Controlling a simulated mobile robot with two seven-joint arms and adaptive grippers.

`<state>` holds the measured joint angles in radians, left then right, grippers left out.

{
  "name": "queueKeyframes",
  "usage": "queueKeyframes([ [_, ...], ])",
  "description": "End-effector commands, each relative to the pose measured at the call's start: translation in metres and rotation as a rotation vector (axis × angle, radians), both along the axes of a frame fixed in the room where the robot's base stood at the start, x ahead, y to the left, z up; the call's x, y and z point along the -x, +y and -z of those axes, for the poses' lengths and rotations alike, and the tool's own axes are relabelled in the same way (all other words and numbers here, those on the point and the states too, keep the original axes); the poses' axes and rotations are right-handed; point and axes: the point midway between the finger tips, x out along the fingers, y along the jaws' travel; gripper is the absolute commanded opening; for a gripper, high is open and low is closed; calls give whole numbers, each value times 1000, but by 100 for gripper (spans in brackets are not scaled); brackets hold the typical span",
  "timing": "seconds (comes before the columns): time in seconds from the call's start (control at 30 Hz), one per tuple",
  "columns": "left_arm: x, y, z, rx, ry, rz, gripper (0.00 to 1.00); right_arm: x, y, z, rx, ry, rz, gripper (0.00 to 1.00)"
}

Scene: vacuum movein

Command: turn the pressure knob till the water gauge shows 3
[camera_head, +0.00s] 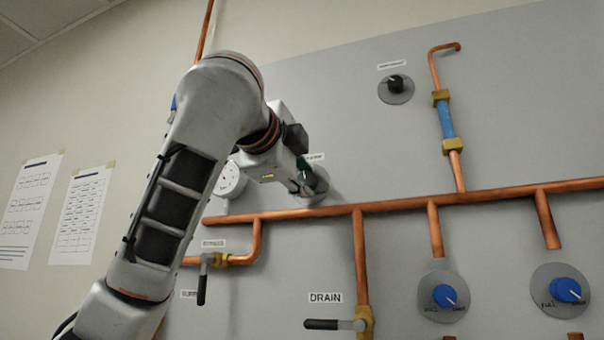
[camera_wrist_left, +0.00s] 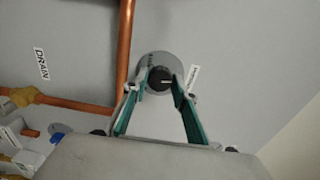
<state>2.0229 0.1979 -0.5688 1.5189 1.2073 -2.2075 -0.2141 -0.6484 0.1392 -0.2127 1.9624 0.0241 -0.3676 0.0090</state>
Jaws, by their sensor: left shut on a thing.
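The pressure knob is a black knob on a round grey plate; the plate (camera_head: 318,184) shows beside my gripper in the head view. In the left wrist view the dark knob (camera_wrist_left: 160,78) sits between the two fingertips, with a pale mark on its face. My left gripper (camera_head: 303,187) is shut on this knob, and its green-sided fingers (camera_wrist_left: 160,86) reach it from both sides. A white round gauge (camera_head: 230,181) sits just left of the gripper, partly hidden by my arm. Its reading is too small to tell. My right gripper is not in view.
Copper pipes (camera_head: 400,204) run across the grey panel below the knob. A DRAIN valve with a black lever (camera_head: 325,324) is lower down, and another lever (camera_head: 202,285) is at left. Two blue knobs (camera_head: 444,295) (camera_head: 566,289) and another black knob (camera_head: 396,84) are to the right.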

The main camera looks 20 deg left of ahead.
Motion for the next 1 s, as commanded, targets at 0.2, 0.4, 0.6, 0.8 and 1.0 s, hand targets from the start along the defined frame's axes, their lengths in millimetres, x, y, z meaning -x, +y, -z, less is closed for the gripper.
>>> queueKeyframes([
  [0.2, 1, -1, -1, -103, -5, 1, 6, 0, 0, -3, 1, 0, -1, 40],
  [0.4, 1, -1, 0, -149, -6, 1, 6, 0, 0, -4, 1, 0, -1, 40],
  [0.6, 0, -1, 0, -162, -7, 2, 6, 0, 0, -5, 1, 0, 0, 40],
  [0.8, 0, -1, 0, -162, -6, 2, 6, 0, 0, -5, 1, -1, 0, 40],
  [1.0, 0, -1, 0, -161, -5, 2, 44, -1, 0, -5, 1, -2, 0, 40],
])
